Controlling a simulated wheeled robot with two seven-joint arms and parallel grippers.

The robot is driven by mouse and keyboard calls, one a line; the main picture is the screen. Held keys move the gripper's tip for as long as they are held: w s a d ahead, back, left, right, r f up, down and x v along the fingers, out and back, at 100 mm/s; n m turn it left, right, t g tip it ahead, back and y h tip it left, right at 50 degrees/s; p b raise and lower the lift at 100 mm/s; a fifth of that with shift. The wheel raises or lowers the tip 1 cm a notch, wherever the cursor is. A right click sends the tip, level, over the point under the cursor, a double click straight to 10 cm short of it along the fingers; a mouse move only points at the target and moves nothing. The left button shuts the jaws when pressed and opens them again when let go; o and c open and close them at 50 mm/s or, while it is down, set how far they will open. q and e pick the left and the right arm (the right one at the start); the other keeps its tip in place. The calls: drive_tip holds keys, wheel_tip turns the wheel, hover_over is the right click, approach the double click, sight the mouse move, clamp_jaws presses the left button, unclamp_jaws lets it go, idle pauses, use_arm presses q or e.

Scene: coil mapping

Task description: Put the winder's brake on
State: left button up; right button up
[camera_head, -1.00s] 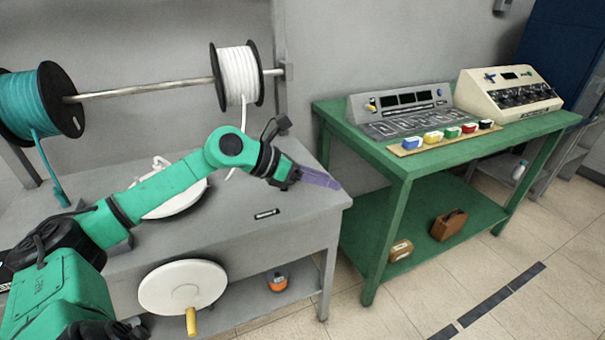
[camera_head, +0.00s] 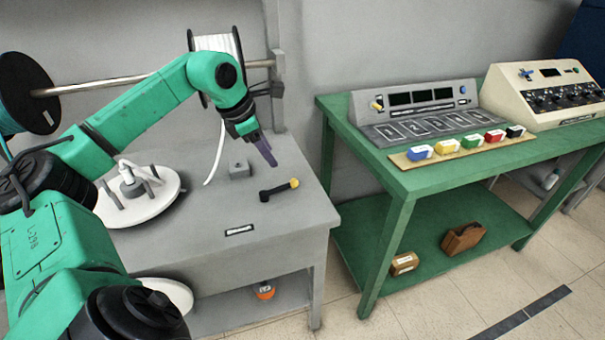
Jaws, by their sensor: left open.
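The winder has a white round plate (camera_head: 163,208) with grey pegs, lying on the grey bench (camera_head: 265,262). To its right on the bench top is a black lever with a yellow tip (camera_head: 279,191), possibly the brake; the yellow end points right. A small grey block (camera_head: 239,171) sits just behind it. My left gripper (camera_head: 266,152) has purple fingers pointing down and is open and empty. It hangs above and behind the lever, apart from it. My right gripper does not show.
A white spool (camera_head: 220,44) and a teal spool with black flange (camera_head: 30,92) sit on a metal rod (camera_head: 90,87). A small label (camera_head: 239,230) lies on the bench front. The green table (camera_head: 420,178) with consoles and coloured blocks stands at the right.

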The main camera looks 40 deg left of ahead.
use_arm(q)
drive_tip(key=p, duration=0.2)
approach(286, 185)
drive_tip(key=f, duration=0.2)
drive_tip(key=x, duration=0.3)
drive_tip(key=w+x, duration=0.1)
drive_tip(key=x, duration=0.3)
drive_tip(key=shift+w+d, duration=0.1)
drive_tip(key=c, duration=0.8)
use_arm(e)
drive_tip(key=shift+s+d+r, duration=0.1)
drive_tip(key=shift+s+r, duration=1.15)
use_arm(q)
drive_tip(key=shift+w+r, duration=0.1)
drive_tip(key=shift+r, duration=0.15)
